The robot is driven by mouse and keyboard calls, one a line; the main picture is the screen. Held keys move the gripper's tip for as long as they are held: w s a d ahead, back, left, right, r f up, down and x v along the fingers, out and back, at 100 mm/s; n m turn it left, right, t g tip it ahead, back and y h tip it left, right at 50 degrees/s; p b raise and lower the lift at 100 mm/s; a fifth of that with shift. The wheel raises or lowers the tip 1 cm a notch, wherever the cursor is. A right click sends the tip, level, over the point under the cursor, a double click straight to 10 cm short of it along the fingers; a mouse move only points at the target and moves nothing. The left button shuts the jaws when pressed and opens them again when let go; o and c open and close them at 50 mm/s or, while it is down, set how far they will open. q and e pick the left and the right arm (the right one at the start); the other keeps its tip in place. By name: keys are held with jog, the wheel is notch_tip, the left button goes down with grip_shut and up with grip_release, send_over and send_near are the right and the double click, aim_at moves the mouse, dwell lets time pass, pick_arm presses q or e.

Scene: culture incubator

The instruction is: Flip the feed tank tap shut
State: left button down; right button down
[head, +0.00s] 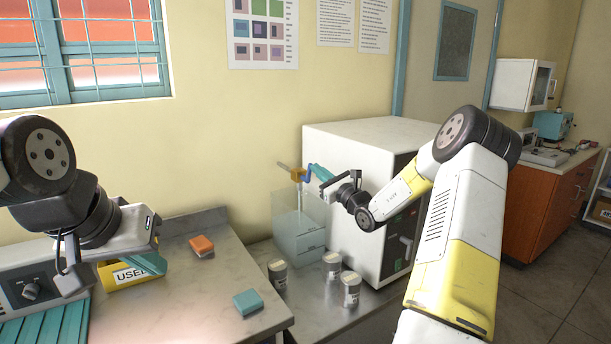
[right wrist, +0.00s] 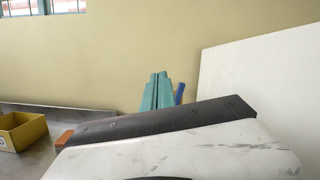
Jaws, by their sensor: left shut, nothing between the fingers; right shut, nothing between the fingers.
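The feed tank (head: 298,237) is a clear box of pale liquid beside the white incubator. Its tap (head: 297,174) is at the top, with an orange-yellow body and a blue handle part. My right gripper (head: 318,171) has its teal fingers closed together right beside the tap; I cannot tell whether they touch it. In the right wrist view the closed fingers (right wrist: 157,92) stand up with a blue piece of the tap (right wrist: 180,93) just to their right; the rest is hidden. My left gripper (head: 150,263) is shut, over the left bench by the yellow box.
The white incubator (head: 345,150) stands close to the right of the tank. Several lidded jars (head: 332,266) stand in front of the tank. An orange block (head: 201,246), a teal block (head: 248,302) and a yellow "USED" box (head: 125,274) are on the left bench (head: 220,275).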

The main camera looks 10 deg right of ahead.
jog(key=shift+s+a+r, duration=0.1)
jog(key=shift+s+a, duration=0.1)
jog(key=shift+s, duration=0.5)
jog(key=shift+s+a+r, duration=0.1)
jog(key=shift+s+a, duration=0.15)
jog(key=shift+s, duration=0.5)
jog(key=shift+s+a, duration=0.2)
jog(key=shift+s, duration=0.5)
